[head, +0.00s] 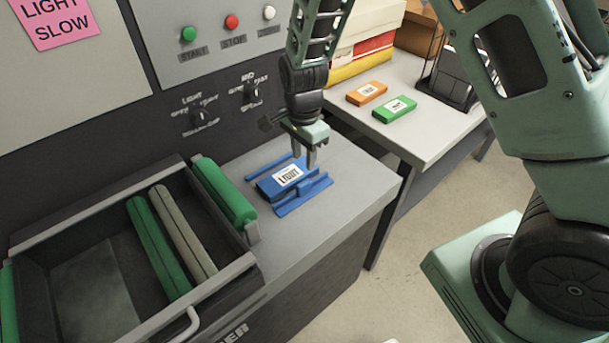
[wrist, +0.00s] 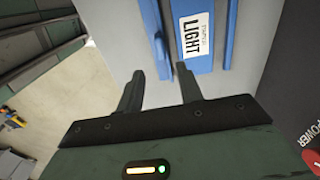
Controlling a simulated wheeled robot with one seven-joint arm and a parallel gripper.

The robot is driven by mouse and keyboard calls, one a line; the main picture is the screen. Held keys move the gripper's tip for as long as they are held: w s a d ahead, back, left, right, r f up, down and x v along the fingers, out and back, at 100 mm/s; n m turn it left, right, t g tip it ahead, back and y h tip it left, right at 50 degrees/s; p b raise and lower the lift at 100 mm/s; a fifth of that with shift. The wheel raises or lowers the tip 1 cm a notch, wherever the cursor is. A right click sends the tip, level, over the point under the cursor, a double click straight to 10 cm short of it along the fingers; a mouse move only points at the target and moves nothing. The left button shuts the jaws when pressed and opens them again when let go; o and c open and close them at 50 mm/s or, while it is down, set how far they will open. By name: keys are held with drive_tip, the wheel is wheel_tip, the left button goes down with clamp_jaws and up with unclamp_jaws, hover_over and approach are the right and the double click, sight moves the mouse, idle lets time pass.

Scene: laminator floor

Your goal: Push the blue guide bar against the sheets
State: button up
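The blue guide bar (head: 302,198) is a low rail with a raised tab, on the near side of the blue sheet pack labelled LIGHT (head: 280,184) on the grey feed table. In the wrist view, the guide bar (wrist: 155,38) runs just left of the sheet pack (wrist: 200,62). My gripper (head: 303,160) is above the right end of the pack. In the wrist view its fingers (wrist: 160,85) are apart with nothing between them, so it is open and empty.
A thin blue rail (head: 268,167) lies on the pack's far side. A green roller (head: 224,190) and an open roller tray (head: 82,215) are to the left. The control panel (head: 215,35) rises behind. Orange (head: 367,93) and green (head: 395,109) packs lie on a side table.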

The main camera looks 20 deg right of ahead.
sight(304, 182)
wheel_tip(304, 182, down, 9)
drive_tip(key=shift+r+p, duration=0.1)
drive_tip(key=shift+p, duration=0.8)
